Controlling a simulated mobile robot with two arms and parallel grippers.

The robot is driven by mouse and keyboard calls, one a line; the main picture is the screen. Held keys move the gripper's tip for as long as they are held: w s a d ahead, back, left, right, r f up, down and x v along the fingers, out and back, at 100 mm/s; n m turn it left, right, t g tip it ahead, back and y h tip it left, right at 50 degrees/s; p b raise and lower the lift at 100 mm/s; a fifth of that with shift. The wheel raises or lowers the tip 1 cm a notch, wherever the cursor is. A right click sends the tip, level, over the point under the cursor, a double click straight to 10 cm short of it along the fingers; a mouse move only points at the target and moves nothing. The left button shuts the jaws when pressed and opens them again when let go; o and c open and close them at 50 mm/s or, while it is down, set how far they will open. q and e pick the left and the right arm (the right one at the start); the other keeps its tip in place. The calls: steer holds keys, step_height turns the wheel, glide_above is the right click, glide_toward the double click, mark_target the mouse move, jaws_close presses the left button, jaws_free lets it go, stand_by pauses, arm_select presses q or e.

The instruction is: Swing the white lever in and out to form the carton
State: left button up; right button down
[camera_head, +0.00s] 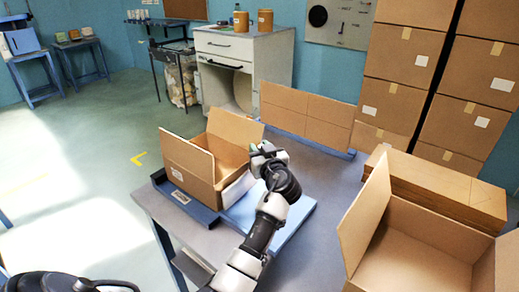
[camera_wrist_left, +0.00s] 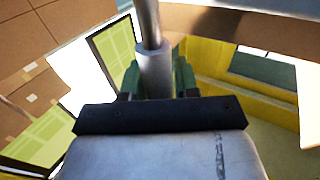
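The carton (camera_head: 187,185) stands upright and open-topped on a blue-edged fixture (camera_head: 190,208) at the table's left, with its flaps raised. My left gripper (camera_head: 262,152) is at the carton's right side. In the left wrist view, the white lever (camera_wrist_left: 154,70) shows as a pale sleeve on a metal rod. The fingers of my left gripper (camera_wrist_left: 157,80) stand close on both sides of the sleeve and look shut on it. In the head view the lever is hidden behind the gripper and wrist. My right gripper is not in view.
A larger open carton (camera_head: 412,245) stands at the lower right, beside flat cardboard sheets (camera_head: 440,185). A cardboard panel (camera_head: 305,112) stands upright at the table's back. Stacked boxes (camera_head: 403,75) rise behind on the right.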

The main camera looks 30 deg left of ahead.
arm_select(q)
steer(key=c, duration=0.5)
steer(key=shift+s+d+r+m+t+h+p, duration=0.1)
steer(key=shift+s+d+m+t+h+p, duration=0.05)
steer(key=shift+d+m+t+h, duration=0.2)
steer(key=shift+s+d+m+t+h+p, duration=0.15)
steer(key=shift+d+m+t+h, duration=0.1)
steer(key=shift+d+t, duration=0.15)
steer(key=s+d+m+t+h+p, duration=0.6)
steer(key=s+d+m+h+p, duration=0.3)
steer(key=h, duration=0.3)
steer(key=s+d+m+g+h+p, duration=0.1)
steer(key=s+m+g+h+p, duration=0.1)
steer(key=s+m+h+p, duration=0.4)
steer(key=s+h+p, duration=0.2)
steer(key=s+h, duration=0.2)
steer(key=shift+s+d+m+g+h, duration=0.15)
steer(key=shift+d+m+g+h, duration=0.15)
steer(key=shift+d+m+g, duration=0.1)
steer(key=shift+f, duration=0.2)
